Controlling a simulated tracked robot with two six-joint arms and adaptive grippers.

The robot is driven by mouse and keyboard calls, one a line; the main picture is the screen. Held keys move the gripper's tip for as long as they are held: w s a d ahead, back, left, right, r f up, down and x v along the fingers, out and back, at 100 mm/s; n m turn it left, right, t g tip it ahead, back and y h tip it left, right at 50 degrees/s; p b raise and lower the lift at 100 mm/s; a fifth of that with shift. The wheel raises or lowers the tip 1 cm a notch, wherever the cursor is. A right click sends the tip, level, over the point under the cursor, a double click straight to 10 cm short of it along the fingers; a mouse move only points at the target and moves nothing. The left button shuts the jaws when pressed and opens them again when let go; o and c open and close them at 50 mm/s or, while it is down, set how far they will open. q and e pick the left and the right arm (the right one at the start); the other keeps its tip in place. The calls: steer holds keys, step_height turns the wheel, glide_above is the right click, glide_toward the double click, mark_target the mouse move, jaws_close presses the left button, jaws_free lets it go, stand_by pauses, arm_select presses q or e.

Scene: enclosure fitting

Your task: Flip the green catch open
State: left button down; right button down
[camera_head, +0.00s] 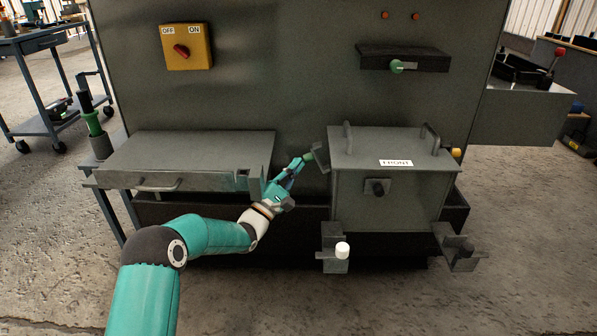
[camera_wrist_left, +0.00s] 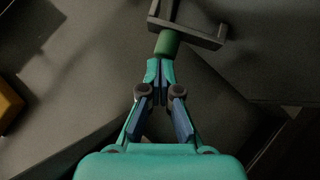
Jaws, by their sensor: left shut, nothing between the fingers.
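The green catch (camera_head: 308,156) is a small green knob by a grey bracket at the left side of the box marked FRONT (camera_head: 350,205). In the left wrist view the green knob (camera_wrist_left: 167,43) sits just ahead of my fingertips, with the grey bracket (camera_wrist_left: 195,33) behind it. My left gripper (camera_head: 298,164) is shut and empty, its tips at or very close to the knob; I cannot tell if they touch. It also shows in the left wrist view (camera_wrist_left: 160,64). My right gripper is not in view.
A white knob (camera_head: 342,249) and a black knob (camera_head: 466,246) sit on brackets low at the box front; a yellow knob (camera_head: 456,152) is at its right. A drawer unit (camera_head: 190,155) stands left. Above are a yellow switch (camera_head: 188,46) and a shelf (camera_head: 425,58) with another green knob.

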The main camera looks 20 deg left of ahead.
arm_select(q)
steer(key=shift+f, duration=0.1)
steer(key=s+a+f, duration=0.4)
steer(key=s+a, duration=0.3)
steer(key=s, duration=0.2)
steer(key=shift+s+a+f+p, duration=0.3)
steer(key=shift+a+f+p, duration=0.05)
steer(key=shift+p, duration=0.05)
steer(key=shift+d, duration=0.1)
